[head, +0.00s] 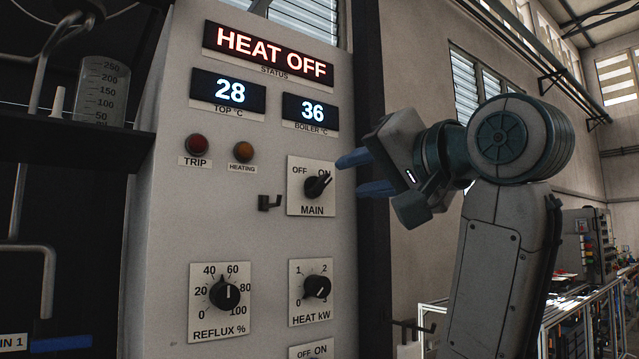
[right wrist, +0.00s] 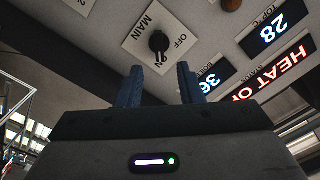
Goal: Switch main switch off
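The main switch (head: 317,186) is a black rotary knob on a white plate marked OFF, ON and MAIN, on the grey panel. Its pointer is turned up and right, toward ON. It also shows in the right wrist view (right wrist: 159,42), just beyond the fingertips. My right gripper (head: 350,174) is just right of the knob with its blue fingers open and empty. In the right wrist view the fingers (right wrist: 161,82) stand apart, with the knob lined up with the gap between them and seemingly untouched. My left gripper is not in view.
The status display (head: 268,52) reads HEAT OFF. A dark hook (head: 269,202) sticks out left of the switch. The HEAT kW knob (head: 317,287) is below, and the REFLUX knob (head: 225,293) is lower left. A dark shelf (head: 70,138) stands left of the panel.

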